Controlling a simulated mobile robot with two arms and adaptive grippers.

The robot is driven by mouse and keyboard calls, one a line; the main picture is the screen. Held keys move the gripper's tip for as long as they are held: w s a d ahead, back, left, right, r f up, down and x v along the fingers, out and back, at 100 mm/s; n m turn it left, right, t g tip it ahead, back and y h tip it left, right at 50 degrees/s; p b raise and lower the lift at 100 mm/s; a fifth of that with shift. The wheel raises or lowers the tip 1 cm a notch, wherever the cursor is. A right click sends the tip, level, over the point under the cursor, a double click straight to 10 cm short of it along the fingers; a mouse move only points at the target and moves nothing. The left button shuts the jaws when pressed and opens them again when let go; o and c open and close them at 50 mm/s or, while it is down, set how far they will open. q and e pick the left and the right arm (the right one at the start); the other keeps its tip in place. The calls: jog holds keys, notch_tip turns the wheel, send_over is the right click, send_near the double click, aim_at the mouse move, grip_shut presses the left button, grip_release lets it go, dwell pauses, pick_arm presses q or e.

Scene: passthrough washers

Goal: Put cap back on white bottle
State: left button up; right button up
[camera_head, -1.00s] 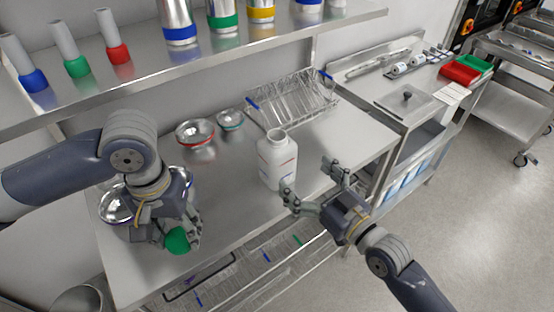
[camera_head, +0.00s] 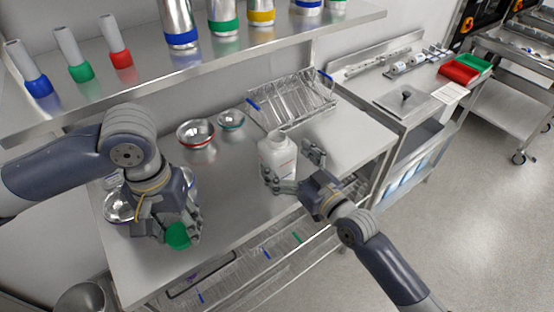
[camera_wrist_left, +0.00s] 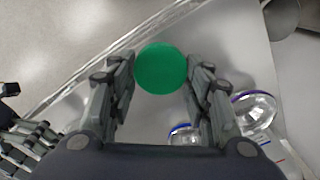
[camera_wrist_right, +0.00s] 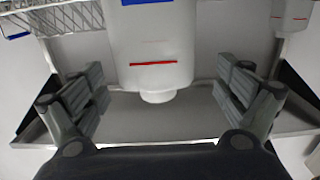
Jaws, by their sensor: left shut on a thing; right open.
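The white bottle (camera_head: 277,153) stands upright and uncapped on the steel table in the head view; it also shows large in the right wrist view (camera_wrist_right: 152,45). My right gripper (camera_head: 292,170) is open, with its fingers on either side of the bottle's lower body. In the right wrist view the bottle is between and ahead of the fingers, with gaps showing beside it. The green cap (camera_head: 178,236) is in my left gripper (camera_head: 182,232), which is shut on it above the table's front left. The cap also shows between the fingers in the left wrist view (camera_wrist_left: 161,68).
Metal bowls with red (camera_head: 195,133) and blue-green (camera_head: 231,120) rims stand behind the bottle. A wire basket (camera_head: 292,101) is at the back. The shelf (camera_head: 130,97) with colored-band containers overhangs the table's rear. The table between the cap and bottle is clear.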

aim_at(277, 147)
pick_arm(q)
jog(key=shift+r+p, duration=0.5)
jog(key=shift+r, duration=0.1)
pick_arm(e)
jog(key=x, duration=0.3)
jog(key=shift+w+d, duration=0.1)
jog(key=shift+w, duration=0.2)
pick_arm(q)
jog(key=shift+r, duration=0.1)
pick_arm(e)
jog(key=shift+w+a+f, duration=0.1)
jog(key=shift+w+a, duration=0.3)
jog(key=shift+w, duration=0.2)
jog(key=shift+c, duration=0.5)
jog(key=c, duration=1.2)
jog(key=shift+o, duration=0.2)
